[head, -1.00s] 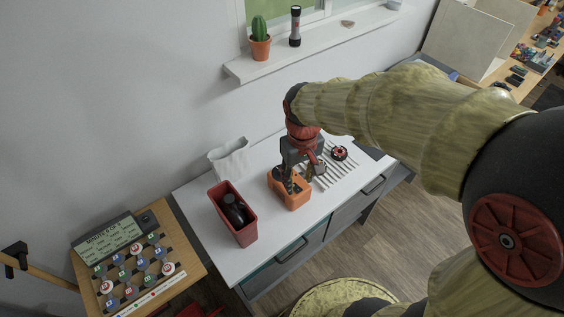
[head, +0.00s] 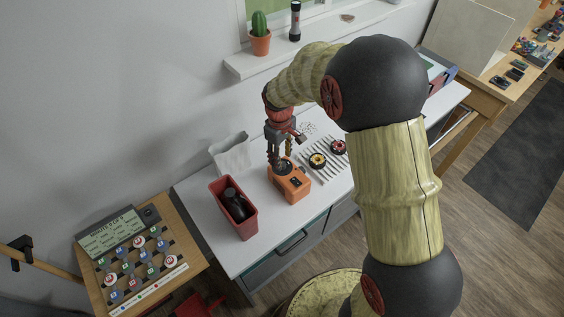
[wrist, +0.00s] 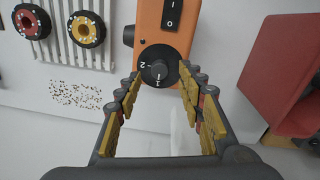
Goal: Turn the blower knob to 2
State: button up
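The orange blower box (head: 291,183) stands on the white worktop; it also shows at the top of the wrist view (wrist: 170,42). Its round black knob (wrist: 158,66) faces my gripper, with white marks 1 and 2 near it. Where its pointer aims is too small to tell. My gripper (wrist: 161,76) is open and empty, with a yellow-padded finger on either side of the knob, apart from it as far as I can see. In the head view, my gripper (head: 279,162) points down over the box's back end. A black switch marked I and O (wrist: 172,14) sits on the box.
A red bin (head: 236,212) with a dark object inside stands left of the box. A white bag-like container (head: 231,155) is behind it. A slatted rack (head: 322,160) with two small wheels lies to the right.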

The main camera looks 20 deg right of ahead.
jog(key=shift+f, duration=1.65)
jog(key=shift+c, duration=0.6)
grip_shut()
